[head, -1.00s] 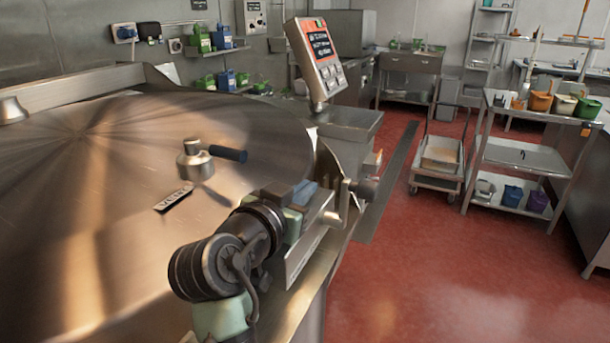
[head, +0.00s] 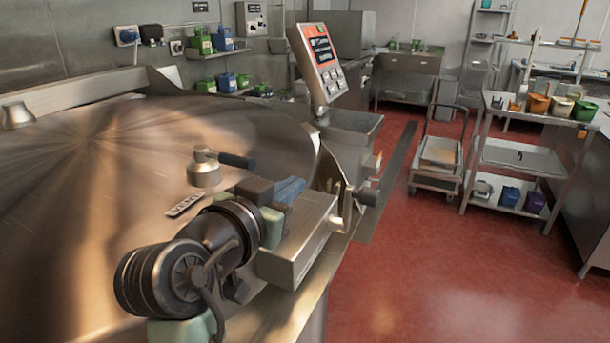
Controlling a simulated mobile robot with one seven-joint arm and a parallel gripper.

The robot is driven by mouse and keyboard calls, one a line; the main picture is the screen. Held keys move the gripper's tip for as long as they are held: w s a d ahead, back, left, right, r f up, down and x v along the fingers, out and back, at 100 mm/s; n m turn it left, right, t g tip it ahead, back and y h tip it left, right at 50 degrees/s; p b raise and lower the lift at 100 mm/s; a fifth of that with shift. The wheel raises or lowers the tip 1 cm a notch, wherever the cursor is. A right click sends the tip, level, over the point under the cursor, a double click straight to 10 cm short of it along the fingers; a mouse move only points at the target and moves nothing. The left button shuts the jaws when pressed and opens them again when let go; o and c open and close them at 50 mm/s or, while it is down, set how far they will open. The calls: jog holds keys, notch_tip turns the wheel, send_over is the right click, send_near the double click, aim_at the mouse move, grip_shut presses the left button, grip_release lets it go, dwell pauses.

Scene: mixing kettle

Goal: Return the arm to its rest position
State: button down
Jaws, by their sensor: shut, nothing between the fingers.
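My arm reaches in from the bottom of the head view, with black joints and pale green links. Its far end, with my gripper (head: 286,191), shows as dark and blue parts beside a steel box shape, over the right rim of the kettle. The gripper is shut and holds nothing that I can see; its fingertips are not clear. The large steel kettle lid (head: 110,190) lies closed to the left. On it stands a steel fitting (head: 204,174) with a dark handle. The arm hides part of the lid's near right edge.
A control panel (head: 318,60) stands behind the kettle rim. A bracket with a dark knob (head: 367,191) sits right of the arm. A trolley (head: 437,155) and a steel shelf cart (head: 522,156) stand farther right. The red floor (head: 450,270) in front is clear.

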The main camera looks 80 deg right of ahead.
jog(key=v, duration=0.3)
jog(key=shift+w+a+r, duration=0.15)
jog(key=shift+a+r, duration=0.05)
jog(key=shift+r, duration=0.05)
jog(key=w+a+r+n+t+h+p, duration=0.1)
jog(key=w+a+r+n+t+p, duration=0.15)
jog(key=w+r+t, duration=0.35)
jog(key=w+a+r+n+t+h+p, duration=0.1)
jog(key=w+a+r+n+t, duration=0.25)
jog(key=w, duration=0.45)
jog(key=w+a+r+n+t+y+p, duration=0.3)
jog(key=w+a+r+n+t, duration=0.5)
jog(key=a+r+t, duration=0.4)
jog(key=s+a+r+n+t+y+p, duration=0.1)
jog(key=a+r+n+t+y, duration=0.3)
jog(key=a+r+y, duration=0.3)
jog(key=s+a+r+n+t+y+p, duration=0.2)
jog(key=a+r+n+t+y, duration=0.2)
jog(key=a, duration=1.2)
notch_tip(320, 180, up, 3)
jog(key=t+y, duration=0.2)
jog(key=y, duration=0.1)
jog(key=shift+a+n, duration=0.35)
jog(key=shift+n, duration=0.05)
jog(key=shift+t+y, duration=0.25)
jog(key=shift+y, duration=0.15)
